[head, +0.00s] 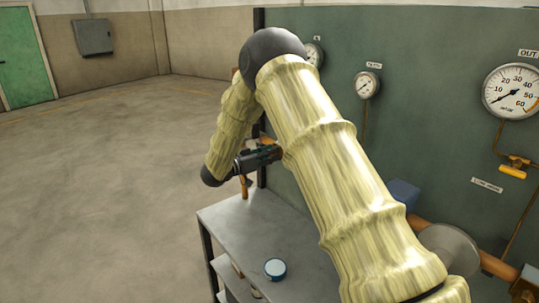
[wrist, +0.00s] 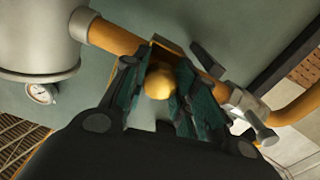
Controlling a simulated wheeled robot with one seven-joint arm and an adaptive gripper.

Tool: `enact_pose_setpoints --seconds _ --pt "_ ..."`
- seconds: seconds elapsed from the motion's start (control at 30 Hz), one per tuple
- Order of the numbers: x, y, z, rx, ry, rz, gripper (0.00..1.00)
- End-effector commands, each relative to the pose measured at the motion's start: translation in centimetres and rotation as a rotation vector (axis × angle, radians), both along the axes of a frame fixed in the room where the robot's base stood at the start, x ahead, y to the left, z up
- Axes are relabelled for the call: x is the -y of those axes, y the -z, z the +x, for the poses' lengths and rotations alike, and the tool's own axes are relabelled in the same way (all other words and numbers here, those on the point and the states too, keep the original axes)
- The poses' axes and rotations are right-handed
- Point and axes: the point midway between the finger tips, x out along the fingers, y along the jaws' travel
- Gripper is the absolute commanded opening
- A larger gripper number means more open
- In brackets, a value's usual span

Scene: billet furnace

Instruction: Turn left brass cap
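A rounded brass cap (wrist: 160,82) shows in the wrist view, in front of an orange-brown pipe. My gripper (wrist: 158,88) has its dark fingers with teal ribbed pads on both sides of this cap. The right finger looks very close to the cap; whether both pads touch it I cannot tell. In the head view my gripper (head: 262,156) is at the pipework by the panel's left edge. My arm and gripper hide the cap there.
A grey shelf table (head: 262,222) stands below my arm with a blue-rimmed round tin (head: 275,268) on it. The green panel (head: 430,100) carries gauges, including a large one (head: 512,90). The pipe (wrist: 112,36) runs close to my fingers. Open floor (head: 110,190) lies at left.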

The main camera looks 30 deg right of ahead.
Motion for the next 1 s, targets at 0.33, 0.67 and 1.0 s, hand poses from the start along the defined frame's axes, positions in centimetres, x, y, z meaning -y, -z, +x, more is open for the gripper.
enact_pose_setpoints --seconds 0.33,0.67,1.0 --pt "-0.02 0.19 0.02 0.044 0.000 0.003 0.04" --pt "-0.03 0.52 0.00 0.262 -0.001 0.020 0.04" --pt "-0.03 0.60 -0.04 0.585 -0.001 0.046 0.04"
